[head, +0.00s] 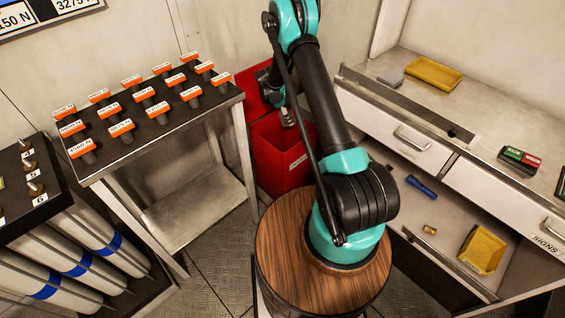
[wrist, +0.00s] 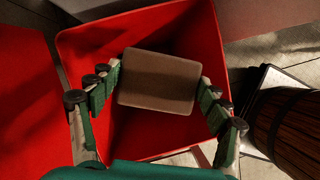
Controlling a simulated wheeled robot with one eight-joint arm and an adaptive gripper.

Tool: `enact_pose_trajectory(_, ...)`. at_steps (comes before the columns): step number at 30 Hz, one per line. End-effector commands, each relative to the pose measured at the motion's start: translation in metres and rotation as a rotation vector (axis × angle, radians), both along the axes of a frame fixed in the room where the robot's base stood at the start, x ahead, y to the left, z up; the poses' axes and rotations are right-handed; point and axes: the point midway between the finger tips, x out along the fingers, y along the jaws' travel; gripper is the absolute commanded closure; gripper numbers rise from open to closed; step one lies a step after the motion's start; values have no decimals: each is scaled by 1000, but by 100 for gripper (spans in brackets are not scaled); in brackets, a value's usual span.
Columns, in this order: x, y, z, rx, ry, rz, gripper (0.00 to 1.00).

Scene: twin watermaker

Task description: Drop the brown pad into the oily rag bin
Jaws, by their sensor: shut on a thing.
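The brown pad (wrist: 160,82) is a flat block with rounded corners. My gripper (wrist: 158,85) is shut on it, one finger at each side. In the wrist view the pad is over the mouth of the red oily rag bin (wrist: 190,24), which is open and looks empty where I see inside. In the head view the red bin (head: 275,167) stands on the floor between the metal stand and the workbench. There my gripper (head: 287,116) is small and partly hidden behind my arm, at the bin's opening. The pad cannot be made out in the head view.
A red lid or panel (wrist: 28,95) is raised beside the bin. A metal stand (head: 200,205) with several orange-labelled knobs is left of the bin. A workbench with drawers (head: 415,143) is on the right, holding a yellow tray (head: 434,73).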

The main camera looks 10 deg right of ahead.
Motion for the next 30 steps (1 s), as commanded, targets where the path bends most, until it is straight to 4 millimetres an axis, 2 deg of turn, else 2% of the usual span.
enact_pose_trajectory(6, 0, 0, -25, 0, 0, 0, 55)
enact_pose_trajectory(12, 0, 0, -42, 0, 0, 0, 55)
enact_pose_trajectory(24, 0, 0, -47, 0, 0, 0, 55)
enact_pose_trajectory(25, 0, 0, -47, 0, 0, 0, 21)
enact_pose_trajectory(30, 0, 0, -47, 0, 0, 0, 0)
